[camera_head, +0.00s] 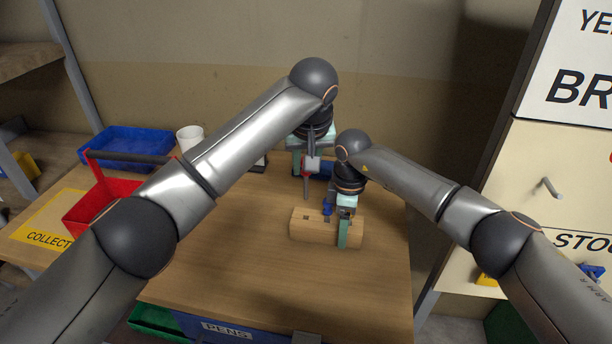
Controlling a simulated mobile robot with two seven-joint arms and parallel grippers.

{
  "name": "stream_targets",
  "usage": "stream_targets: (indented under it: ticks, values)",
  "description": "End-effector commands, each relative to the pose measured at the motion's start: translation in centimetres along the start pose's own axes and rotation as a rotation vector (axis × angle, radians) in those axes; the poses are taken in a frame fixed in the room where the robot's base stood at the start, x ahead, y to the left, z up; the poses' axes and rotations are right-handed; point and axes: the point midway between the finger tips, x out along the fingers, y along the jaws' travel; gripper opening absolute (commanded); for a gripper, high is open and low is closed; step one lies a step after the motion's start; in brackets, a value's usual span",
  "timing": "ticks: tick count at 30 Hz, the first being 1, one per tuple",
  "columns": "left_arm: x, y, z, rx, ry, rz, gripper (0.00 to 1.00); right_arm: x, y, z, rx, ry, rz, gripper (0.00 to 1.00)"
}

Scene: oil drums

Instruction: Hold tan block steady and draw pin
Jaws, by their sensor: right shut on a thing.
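The tan block (308,229) lies on the wooden table, with small dark square marks on its top. My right gripper (344,228) is shut on the right part of the block, with one teal finger down its front face. A small blue piece (327,207) stands at the block's top, just left of the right gripper; I take it for the pin. My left gripper (308,168) is above and behind the block, apart from it. A grey part with a thin red tip shows at its fingers; I cannot tell whether it is held.
A red tote (88,212) with a dark handle, a blue bin (125,143) and a white cup (189,137) stand at the left. A dark blue object (318,168) lies behind the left gripper. The table (230,260) is clear in front of the block. A cream cabinet (540,180) stands right.

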Motion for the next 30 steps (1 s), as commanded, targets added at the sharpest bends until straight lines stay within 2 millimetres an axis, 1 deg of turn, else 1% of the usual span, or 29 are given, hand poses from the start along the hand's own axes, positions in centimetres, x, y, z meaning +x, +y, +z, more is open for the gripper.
stream_targets:
  ticks: [6,7,13,14,20,23,26,30]
  values:
    - [-0.1,0.0,0.0,0.000,0.000,0.000,0.00,-0.1,0.0,0.0,0.000,0.001,0.001,0.03]
    - [-0.1,0.0,0.0,0.000,0.000,0.000,0.00,-0.1,0.0,0.0,0.000,0.001,0.001,0.74]
    - [-0.1,0.0,0.0,0.000,0.000,0.000,0.00,-0.1,0.0,0.0,0.000,0.001,0.001,0.97]
    - [-0.1,0.0,0.0,0.000,0.000,0.000,0.00,-0.1,0.0,0.0,0.000,0.001,0.001,1.00]
    - [0.0,0.0,0.0,0.000,0.000,0.000,0.00,0.0,0.0,0.0,0.000,0.000,0.000,1.00]
    - [0.0,0.0,0.0,0.000,0.000,0.000,0.00,-0.5,0.1,0.0,0.000,0.001,0.002,1.00]
    - [0.0,0.0,0.0,0.000,0.000,0.000,0.00,-1.8,0.1,0.0,0.000,0.002,0.004,1.00]
    - [0.0,0.0,0.0,0.000,0.000,0.000,0.00,-4.2,0.1,-0.1,0.000,0.003,0.004,1.00]
